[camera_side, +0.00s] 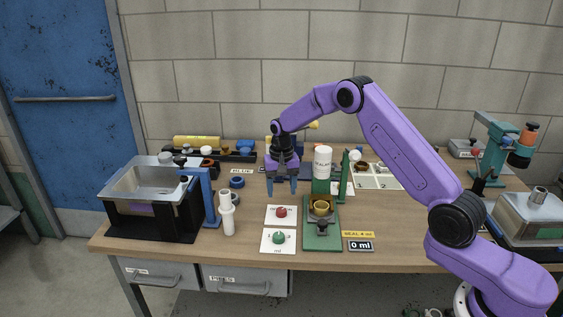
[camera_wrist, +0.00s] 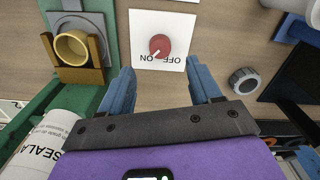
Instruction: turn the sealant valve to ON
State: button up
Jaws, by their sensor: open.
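The sealant valve is a red knob (camera_side: 281,212) on a white card (camera_side: 270,222). In the wrist view the knob (camera_wrist: 160,45) sits on its card (camera_wrist: 178,22), with OFF and ON printed along its near edge. A small pale mark on the knob points toward the lower left, roughly to the ON side; its exact setting is hard to tell. My gripper (camera_side: 282,190) is open and empty, pointing down above the table, behind the knob in the side view. In the wrist view its blue fingers (camera_wrist: 161,80) are spread, with the knob ahead of the gap between them, not touched.
A green stand (camera_side: 322,238) with a yellow cup (camera_side: 321,207) and a white sealant canister (camera_side: 322,161) stands right of the knob. A green knob (camera_side: 279,237) is in front. White bottle (camera_side: 227,215), blue-framed stand and metal basin (camera_side: 150,180) stand left.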

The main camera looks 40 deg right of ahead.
notch_tip(320, 180, up, 10)
dwell(0.4)
